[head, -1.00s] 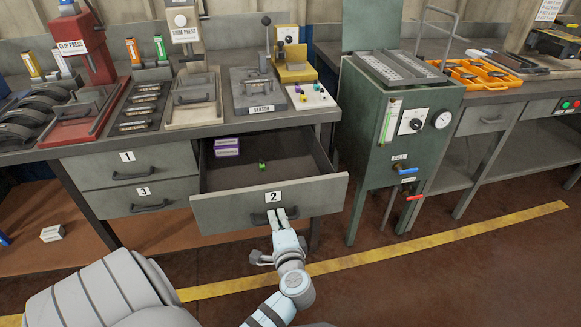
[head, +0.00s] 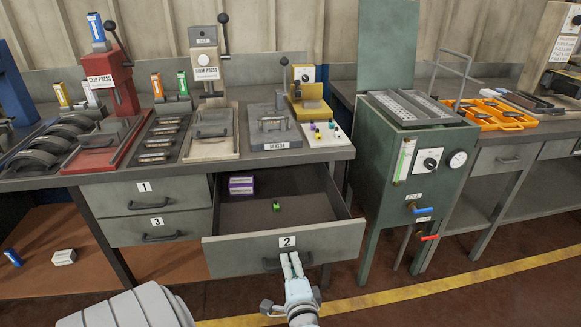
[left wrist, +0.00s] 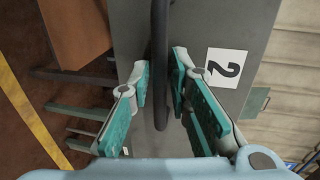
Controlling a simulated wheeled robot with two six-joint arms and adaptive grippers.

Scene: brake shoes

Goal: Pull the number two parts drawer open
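The number two drawer (head: 240,258) stands well open below the bench, its front carrying a white "2" label (head: 287,241). The label also shows in the left wrist view (left wrist: 223,68). My left gripper (head: 291,264) is at the dark bar handle (head: 270,265) on the drawer front. In the left wrist view the handle (left wrist: 160,35) runs between the fingertips (left wrist: 160,83), which sit close on both sides of it. The exact contact is hard to see. Purple boxes (head: 241,184) and a small green item (head: 277,206) lie inside the drawer. My right gripper is not in view.
Drawers one (head: 144,187) and three (head: 157,222) are shut at the left. A green cabinet (head: 405,170) with valves stands close to the right of the open drawer. Presses and a sensor fixture (head: 272,128) stand on the bench. A yellow line (head: 400,297) crosses the floor.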

